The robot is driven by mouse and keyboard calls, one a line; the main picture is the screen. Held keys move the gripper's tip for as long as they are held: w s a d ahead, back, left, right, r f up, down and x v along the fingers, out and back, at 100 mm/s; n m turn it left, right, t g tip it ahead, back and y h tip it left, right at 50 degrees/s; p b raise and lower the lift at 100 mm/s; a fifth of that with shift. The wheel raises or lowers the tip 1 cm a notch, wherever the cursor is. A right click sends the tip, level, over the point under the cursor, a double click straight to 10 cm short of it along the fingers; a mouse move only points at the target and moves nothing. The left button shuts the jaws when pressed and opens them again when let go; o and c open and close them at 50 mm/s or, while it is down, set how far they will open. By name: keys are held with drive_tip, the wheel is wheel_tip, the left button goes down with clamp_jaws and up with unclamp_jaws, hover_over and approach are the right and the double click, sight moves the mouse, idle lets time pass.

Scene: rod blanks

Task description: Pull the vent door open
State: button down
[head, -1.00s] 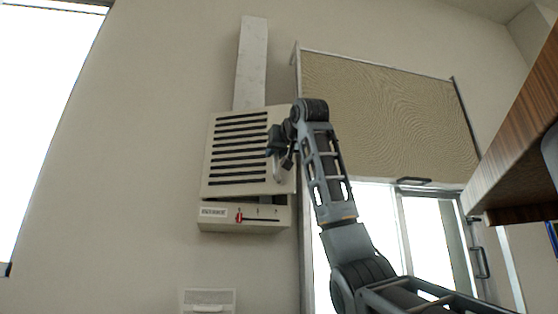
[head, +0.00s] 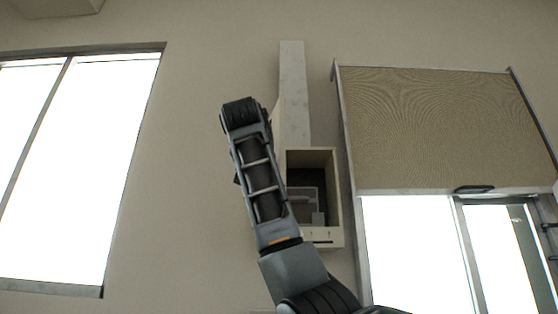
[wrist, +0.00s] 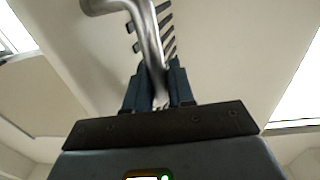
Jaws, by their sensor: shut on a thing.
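The vent box (head: 338,200) is on the wall in the head view. Its front is uncovered and the dark inside (head: 305,178) shows, with a grey part low in it. The vent door is swung out to the left and mostly hidden behind my arm in the head view. In the wrist view, the pale slotted door (wrist: 225,55) fills much of the picture. Its bent metal handle (wrist: 150,35) runs down between the fingers of my gripper (wrist: 160,92), which is shut on it. My gripper is hidden behind my arm in the head view.
A pale duct (head: 294,90) rises above the box. A bright window (head: 85,165) is at the left. A tan blind (head: 440,130) hangs over bright glass doors (head: 420,245) at the right. The wall between the left window and my arm is bare.

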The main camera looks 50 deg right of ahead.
drive_tip(key=shift+w+a+p, duration=0.45)
drive_tip(key=shift+w+a, duration=0.7)
drive_tip(key=shift+w, duration=0.2)
drive_tip(key=c, duration=1.1)
unclamp_jaws()
drive_tip(key=b+v, duration=0.2)
drive_tip(key=v, duration=0.5)
drive_tip(key=shift+s+a, duration=0.25)
drive_tip(key=shift+a, duration=0.05)
